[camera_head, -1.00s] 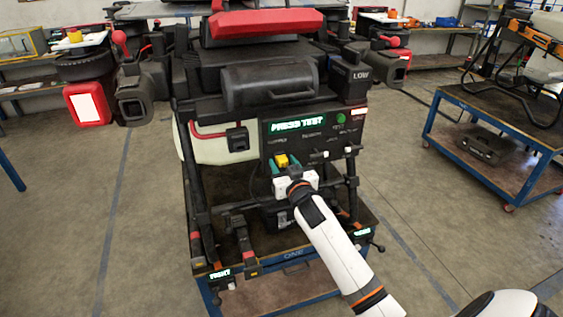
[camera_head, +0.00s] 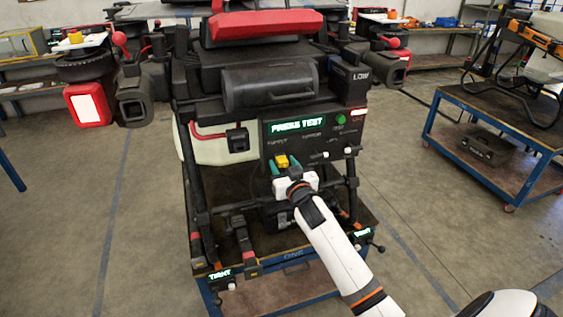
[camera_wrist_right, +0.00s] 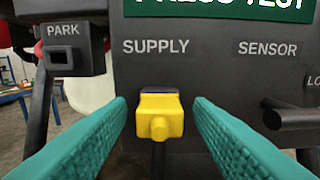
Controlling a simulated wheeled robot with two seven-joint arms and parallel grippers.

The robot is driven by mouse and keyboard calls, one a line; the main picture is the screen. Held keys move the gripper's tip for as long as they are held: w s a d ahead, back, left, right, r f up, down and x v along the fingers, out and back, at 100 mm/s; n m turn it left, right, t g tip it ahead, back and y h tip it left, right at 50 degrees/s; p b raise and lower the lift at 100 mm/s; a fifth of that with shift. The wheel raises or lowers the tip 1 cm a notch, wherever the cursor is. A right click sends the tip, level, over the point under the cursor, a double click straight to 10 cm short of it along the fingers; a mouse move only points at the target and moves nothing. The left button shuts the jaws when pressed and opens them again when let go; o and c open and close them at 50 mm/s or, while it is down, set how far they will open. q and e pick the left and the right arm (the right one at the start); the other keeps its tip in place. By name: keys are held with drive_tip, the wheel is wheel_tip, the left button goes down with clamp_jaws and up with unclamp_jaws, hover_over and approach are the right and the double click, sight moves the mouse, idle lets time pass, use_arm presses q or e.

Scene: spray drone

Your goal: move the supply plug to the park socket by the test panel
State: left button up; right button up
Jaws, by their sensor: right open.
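The yellow supply plug (camera_wrist_right: 160,115) sits at the dark test panel (camera_wrist_right: 215,70), just below the word SUPPLY, with a dark cable hanging under it. It also shows in the head view (camera_head: 282,161). My right gripper (camera_wrist_right: 160,125) is open, with one teal finger on each side of the plug and visible gaps between. It also shows in the head view (camera_head: 288,168). The park socket (camera_wrist_right: 62,57) is a dark block labelled PARK to the left of the panel. In the head view the block (camera_head: 238,139) shows at the panel's left. My left gripper is out of view.
A SENSOR connector (camera_wrist_right: 285,115) sits right of the plug. The panel display reads PRESS TEST, with a green button (camera_head: 341,119) beside it. The drone stands on a blue-framed cart (camera_head: 300,262). Black legs and bars stand around my right gripper. Another cart (camera_head: 480,175) stands at the right.

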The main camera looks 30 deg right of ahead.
idle(0.4)
clamp_jaws()
drive_tip(key=shift+s, duration=0.1)
drive_tip(key=shift+p+v, duration=1.3)
drive_tip(key=shift+v, duration=1.65)
drive_tip(key=shift+a, duration=0.1)
